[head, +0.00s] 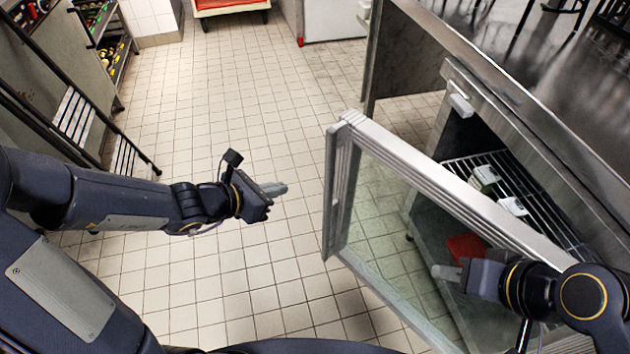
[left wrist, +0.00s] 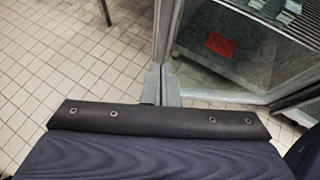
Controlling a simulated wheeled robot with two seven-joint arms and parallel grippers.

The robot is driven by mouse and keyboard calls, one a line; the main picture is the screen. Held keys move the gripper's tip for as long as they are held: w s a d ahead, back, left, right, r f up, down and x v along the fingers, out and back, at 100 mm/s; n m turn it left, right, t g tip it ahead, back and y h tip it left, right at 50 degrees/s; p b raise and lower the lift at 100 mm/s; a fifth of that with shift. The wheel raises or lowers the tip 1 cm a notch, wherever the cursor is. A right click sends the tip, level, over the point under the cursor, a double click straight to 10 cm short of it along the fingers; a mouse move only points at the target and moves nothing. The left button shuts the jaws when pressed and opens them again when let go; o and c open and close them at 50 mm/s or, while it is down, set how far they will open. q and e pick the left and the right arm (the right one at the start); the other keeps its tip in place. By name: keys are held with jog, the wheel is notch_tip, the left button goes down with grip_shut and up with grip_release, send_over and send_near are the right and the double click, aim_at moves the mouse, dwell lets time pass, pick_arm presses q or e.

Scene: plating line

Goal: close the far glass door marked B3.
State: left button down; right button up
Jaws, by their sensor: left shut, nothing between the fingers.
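A glass door (head: 393,148) with a light metal frame stands open from the steel counter unit on the right in the head view. I cannot read a B3 mark on it. It also shows in the left wrist view (left wrist: 182,50). My left gripper (head: 276,188) is shut and empty, over the floor to the left of the door's free edge, apart from it in the head view. Its closed fingers show in the left wrist view (left wrist: 160,86). My right gripper (head: 444,272) overlaps the glass in the picture; I cannot tell whether it touches, nor whether its fingers are open.
Behind the door, a wire shelf (head: 545,215) holds small white packages (head: 512,206). A red item (head: 466,247) shows lower down. A steel counter (head: 590,110) runs along the right. A rack (head: 75,110) stands at left. The tiled floor (head: 240,90) between is clear.

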aim_at(325, 173)
pick_arm(q)
jog(key=b+x, duration=0.1)
jog(key=x, duration=0.2)
jog(key=r+b+x, duration=0.1)
jog(key=x, duration=0.3)
jog(key=b+x, duration=0.1)
jog(key=x, duration=0.2)
jog(key=shift+w+d, duration=0.4)
jog(key=shift+d, duration=0.2)
jog(key=shift+w+d, duration=0.4)
jog(key=shift+r, duration=0.1)
